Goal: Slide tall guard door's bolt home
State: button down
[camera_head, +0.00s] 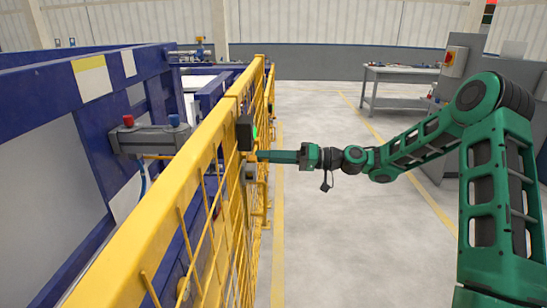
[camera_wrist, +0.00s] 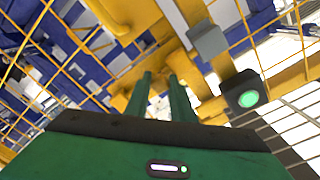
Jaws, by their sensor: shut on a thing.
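The tall yellow guard door (camera_head: 197,160), a mesh frame, stands left of my gripper, running away from me. My gripper (camera_head: 260,156) reaches left to its latch area from the aisle side. In the wrist view its two green fingers (camera_wrist: 161,78) point at yellow metal parts on the guard. The fingers are shut on a small part at the latch, apparently the bolt's handle; the fingers and yellow pieces mostly hide it. How far the bolt sits in its keeper cannot be told. A black box with a lit green lamp (camera_wrist: 247,97) sits beside the latch.
A grey block (camera_wrist: 208,42) is mounted near the latch. Blue machinery (camera_head: 120,145) and a grey box with red and blue buttons (camera_head: 152,138) lie behind the guard. The aisle floor (camera_head: 320,225) right of it is clear. A workbench (camera_head: 400,80) stands far back.

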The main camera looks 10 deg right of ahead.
jog(key=shift+s+a+f, duration=0.25)
jog(key=shift+s+f, duration=0.05)
jog(key=c, duration=1.7)
grip_release()
jog(key=shift+o, duration=0.8)
jog(key=shift+a+r, duration=0.1)
jog(key=shift+r, duration=0.05)
jog(key=shift+w+d, duration=0.1)
jog(key=shift+d, duration=0.1)
jog(key=shift+d, duration=0.25)
jog(key=v, duration=1)
